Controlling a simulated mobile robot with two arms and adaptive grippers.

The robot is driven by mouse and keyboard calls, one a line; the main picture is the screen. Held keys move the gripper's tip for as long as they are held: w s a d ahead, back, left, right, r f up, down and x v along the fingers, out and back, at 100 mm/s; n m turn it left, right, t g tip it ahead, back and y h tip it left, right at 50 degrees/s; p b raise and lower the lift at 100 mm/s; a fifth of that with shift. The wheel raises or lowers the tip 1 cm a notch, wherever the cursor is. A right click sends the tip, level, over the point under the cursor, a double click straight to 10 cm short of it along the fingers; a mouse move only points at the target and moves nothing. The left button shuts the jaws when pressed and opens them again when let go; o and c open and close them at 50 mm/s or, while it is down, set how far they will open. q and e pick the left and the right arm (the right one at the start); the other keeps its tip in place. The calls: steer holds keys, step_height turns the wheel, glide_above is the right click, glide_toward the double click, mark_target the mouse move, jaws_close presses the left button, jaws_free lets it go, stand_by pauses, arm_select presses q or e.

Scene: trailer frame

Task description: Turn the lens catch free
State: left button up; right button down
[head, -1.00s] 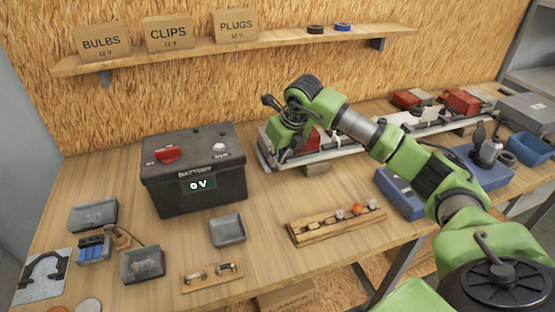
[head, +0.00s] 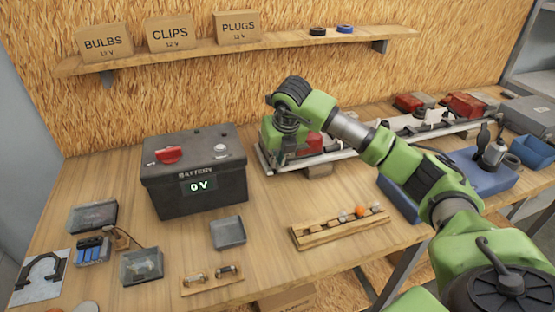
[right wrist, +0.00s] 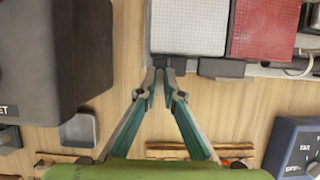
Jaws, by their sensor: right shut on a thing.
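The lamp lens shows in the right wrist view as a pale ribbed half (right wrist: 188,27) and a red half (right wrist: 262,29). The red part (head: 309,143) also shows in the head view, partly behind my right arm. A small dark catch (right wrist: 163,63) is at the near edge of the pale half, toward its left corner. My right gripper (right wrist: 164,73) has its fingertips closed together on this catch; the fingertips hide part of it. In the head view the right gripper (head: 284,150) points down at the left end of the trailer frame board (head: 340,153). My left gripper is not in view.
Bare bench lies between.

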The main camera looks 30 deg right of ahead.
steer(key=shift+w+r, duration=0.1)
steer(key=c, duration=2.4)
jaws_free()
steer(key=shift+c, duration=0.2)
steer(key=shift+r, duration=0.1)
steer(key=v, duration=1.1)
steer(key=shift+s+r, duration=0.3)
steer(key=shift+s, duration=0.05)
steer(key=shift+a+f, duration=0.1)
